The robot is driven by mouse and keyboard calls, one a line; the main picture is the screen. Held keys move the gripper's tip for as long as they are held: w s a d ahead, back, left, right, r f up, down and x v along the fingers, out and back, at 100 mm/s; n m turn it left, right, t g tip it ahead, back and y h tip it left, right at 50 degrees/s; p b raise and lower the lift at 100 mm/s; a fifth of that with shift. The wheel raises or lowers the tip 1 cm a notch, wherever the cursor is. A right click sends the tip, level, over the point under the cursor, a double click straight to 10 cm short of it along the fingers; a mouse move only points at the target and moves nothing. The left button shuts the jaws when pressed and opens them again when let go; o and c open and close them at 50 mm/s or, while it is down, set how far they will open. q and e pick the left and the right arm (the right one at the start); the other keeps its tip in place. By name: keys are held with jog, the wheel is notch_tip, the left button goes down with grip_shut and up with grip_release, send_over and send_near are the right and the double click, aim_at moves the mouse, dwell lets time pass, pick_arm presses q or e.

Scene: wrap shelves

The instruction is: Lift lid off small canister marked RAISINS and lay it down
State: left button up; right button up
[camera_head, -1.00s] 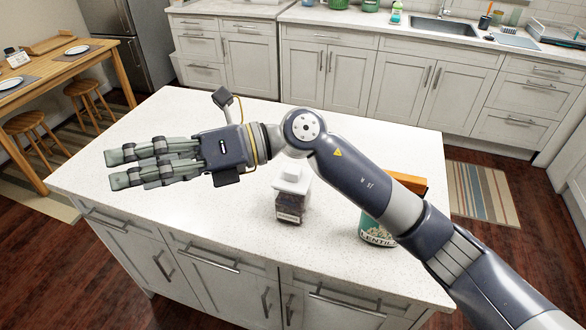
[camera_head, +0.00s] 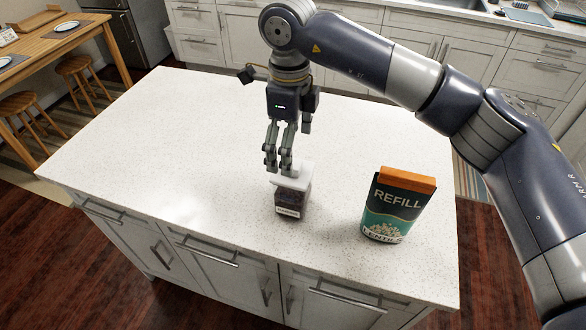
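A small clear canister (camera_head: 291,203) with dark contents, a white lid (camera_head: 293,183) and a small front label stands upright on the white island. The label is too small to read. The lid sits on the canister. My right gripper (camera_head: 278,170) points down, its fingertips at the top of the lid, over where its knob was seen. The fingers hide the knob, and I cannot tell whether they are closed on it. My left gripper is not in view.
A green and dark REFILL LENTILS pack (camera_head: 392,207) with an orange top stands to the right of the canister. The island top (camera_head: 150,160) is clear on the left. Its front edge is close in front of the canister.

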aim_at(293, 163)
jog(key=shift+f, duration=0.35)
jog(key=shift+w+d+f+p, duration=0.1)
jog(key=shift+f+p, duration=0.45)
jog(key=shift+f, duration=0.05)
jog(key=f+p, duration=0.1)
jog(key=f, duration=0.2)
jog(key=shift+w+d+f+p, duration=0.15)
jog(key=shift+w+d+p, duration=0.05)
jog(key=shift+p, duration=0.2)
jog(key=shift+f, duration=0.5)
jog(key=c, duration=1.1)
